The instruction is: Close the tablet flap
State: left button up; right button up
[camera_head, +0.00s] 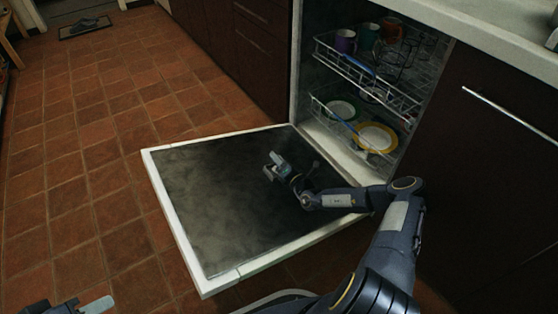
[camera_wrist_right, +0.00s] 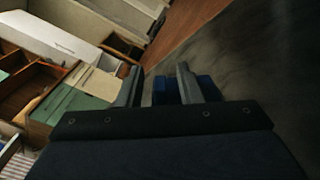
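The dishwasher door (camera_head: 215,200) lies folded down, its dark inner face up inside a white rim. My right gripper (camera_head: 271,166) is low over the middle of this face, its fingers apart. In the right wrist view, the two grey fingers of my right gripper (camera_wrist_right: 162,84) stand apart. A small blue piece (camera_wrist_right: 205,88) shows behind and between them; I cannot tell whether it is the tablet flap or whether a finger touches it. In the head view the flap is not clear. My left gripper (camera_head: 82,307) is cut off at the bottom left.
The upper rack (camera_head: 370,80) holds a purple mug (camera_head: 345,41) and other cups. The lower rack (camera_head: 340,130) holds a yellow-rimmed plate (camera_head: 377,137) and a green-rimmed plate (camera_head: 340,109). Dark cabinets flank the dishwasher. The tiled floor (camera_head: 80,190) left of the door is clear.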

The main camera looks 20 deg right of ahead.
aim_at(272, 168)
grip_shut()
jog(key=shift+a+r+n+p, duration=0.1)
jog(key=shift+a+n+p, duration=0.15)
jog(key=shift+n+p, duration=0.4)
jog(key=n+p, duration=0.1)
jog(key=a+p, duration=0.1)
jog(key=p, duration=0.1)
jog(key=shift+s+f+n, duration=0.15)
jog(key=shift+f+n, duration=0.1)
jog(key=shift+n, duration=0.1)
jog(key=shift+a+f+n+p, duration=0.5)
jog(key=shift+n+p, duration=0.3)
jog(key=shift+n, duration=0.3)
jog(key=shift+s+a+f+n+p, duration=0.15)
jog(key=shift+f+n+p, duration=0.15)
jog(key=shift+n, duration=0.3)
jog(key=shift+w+a+f+n+p, duration=0.15)
jog(key=shift+f+n+p, duration=0.15)
jog(key=shift+n, duration=0.3)
jog(key=shift+s, duration=0.15)
jog(key=shift+f, duration=0.1)
